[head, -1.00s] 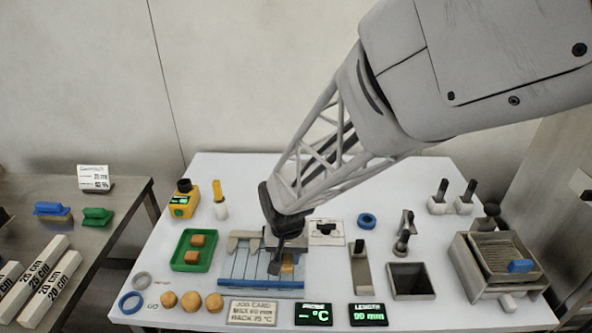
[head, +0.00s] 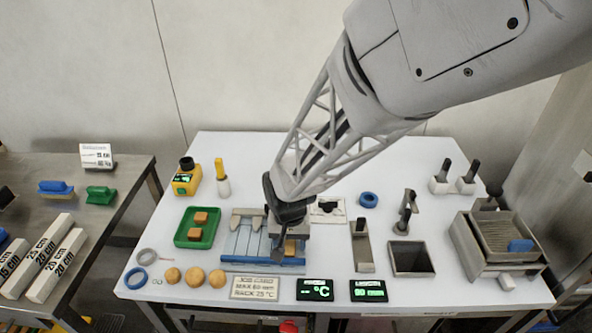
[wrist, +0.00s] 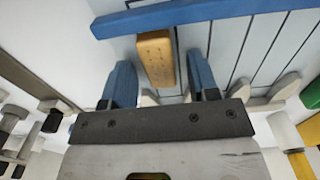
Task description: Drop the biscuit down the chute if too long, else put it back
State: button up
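An orange-brown biscuit (head: 290,247) lies on the right part of the blue-and-pale slotted board (head: 240,262). It also shows in the wrist view (wrist: 155,58), just beyond and between my blue fingertips, with a gap on each side. My gripper (head: 279,252) points down over the board, open and beside the biscuit; its fingers also show in the wrist view (wrist: 161,80). A square dark chute opening (head: 412,258) is to the right. The length display (head: 368,291) reads 90 mm. The job card (head: 256,288) gives a MAX length, whose figure is blurred.
A green tray (head: 184,240) with two brown blocks stands left of the board. A grey caliper-like tool (head: 248,213) lies at its back edge. Several round biscuits (head: 195,278) lie front left. A metal stand (head: 361,247) is between board and chute. A mesh box (head: 497,245) is far right.

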aim_at(290, 243)
jog(key=shift+r, duration=0.1)
notch_tip(290, 243, up, 12)
dwell(1.0)
dwell(0.5)
jog(key=s+d+r+t, duration=0.1)
jog(key=s+d+r, duration=0.4)
jog(key=d, duration=0.6)
jog(key=s+d+r+t, duration=0.1)
jog(key=s+d+r, duration=0.4)
jog(key=s+d, duration=0.5)
jog(key=shift+s+d+r+t, duration=0.25)
jog(key=shift+d+r+t, duration=0.05)
jog(key=shift+d, duration=0.25)
